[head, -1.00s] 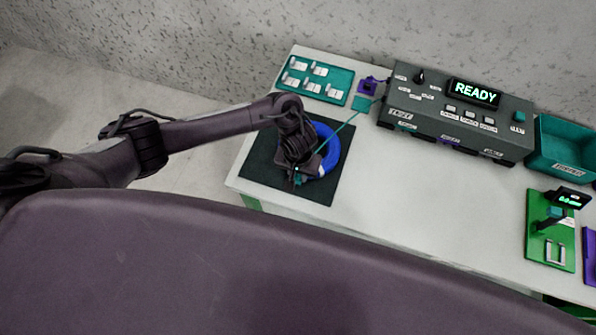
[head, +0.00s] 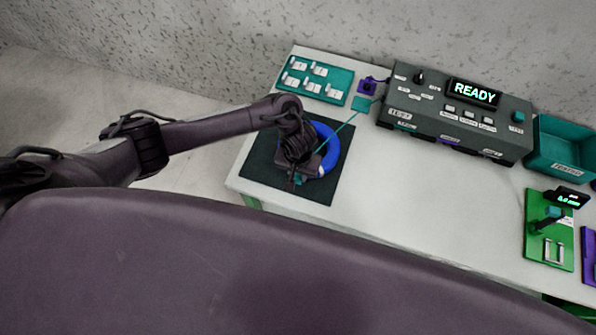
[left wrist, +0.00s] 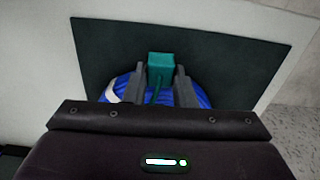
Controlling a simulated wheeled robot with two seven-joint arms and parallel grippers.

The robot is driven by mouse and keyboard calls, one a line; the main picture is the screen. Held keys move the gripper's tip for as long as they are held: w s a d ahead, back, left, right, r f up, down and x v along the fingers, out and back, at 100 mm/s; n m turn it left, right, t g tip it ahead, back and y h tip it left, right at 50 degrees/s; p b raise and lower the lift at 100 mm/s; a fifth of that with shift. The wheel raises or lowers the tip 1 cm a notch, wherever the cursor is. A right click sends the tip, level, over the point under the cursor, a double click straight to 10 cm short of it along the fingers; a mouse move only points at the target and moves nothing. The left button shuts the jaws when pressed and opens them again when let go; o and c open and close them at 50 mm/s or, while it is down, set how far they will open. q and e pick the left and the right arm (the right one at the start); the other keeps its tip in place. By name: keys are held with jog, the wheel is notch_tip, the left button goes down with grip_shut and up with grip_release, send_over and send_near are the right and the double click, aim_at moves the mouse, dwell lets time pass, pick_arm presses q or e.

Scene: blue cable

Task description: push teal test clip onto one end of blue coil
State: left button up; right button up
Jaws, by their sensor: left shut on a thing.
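The blue coil (head: 331,151) lies on a dark mat (head: 325,190) at the left end of the table. It also shows in the left wrist view (left wrist: 196,100), partly hidden behind my gripper. My left gripper (head: 303,177) is over the near left part of the coil. In the left wrist view its two fingers (left wrist: 160,86) are shut on the teal test clip (left wrist: 160,66), whose block sticks out past the fingertips. A teal lead (head: 343,124) runs from there toward the tester. Whether the clip touches a coil end is hidden. My right gripper is not in view.
A grey tester (head: 455,125) reading READY stands at the back. A teal card with white labels (head: 316,84), a purple block (head: 368,87) and a teal square (head: 362,104) lie left of it. A teal bin (head: 562,150) and green board (head: 549,232) are at right. The table's middle is clear.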

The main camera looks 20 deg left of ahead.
pick_arm(q)
jog(key=shift+s+f, duration=0.1)
dwell(0.7)
jog(key=o, duration=1.2)
notch_tip(320, 180, up, 3)
jog(key=p, duration=0.3)
jog(key=shift+f, duration=0.15)
jog(key=shift+r+p, duration=0.6)
jog(key=shift+r, duration=1.6)
